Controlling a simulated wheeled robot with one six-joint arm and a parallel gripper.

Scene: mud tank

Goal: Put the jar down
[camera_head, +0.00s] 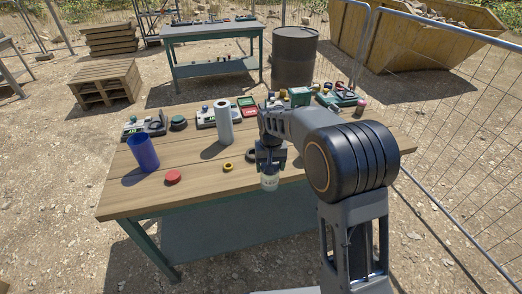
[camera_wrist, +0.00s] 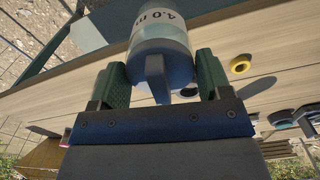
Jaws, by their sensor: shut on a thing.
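The jar (camera_head: 269,183) is pale and translucent and hangs below my gripper (camera_head: 268,165), near the front edge of the wooden-topped workbench (camera_head: 130,201). My gripper also shows in the wrist view (camera_wrist: 163,78), with its green finger pads on either side of the jar (camera_wrist: 160,38), shut on it. The jar's label reads "4.0 m", with the rest cut off. A grey-blue part of the jar points towards the wrist camera. I cannot tell whether the jar's base touches the bench.
A blue cup (camera_head: 143,152), a red disc (camera_head: 173,177), a yellow ring (camera_head: 228,167) and a white roll (camera_head: 224,124) stand left of the gripper. A dark ring (camera_head: 251,156) lies close behind it. Tools crowd the back edge. Bare wood shows between the red disc and yellow ring.

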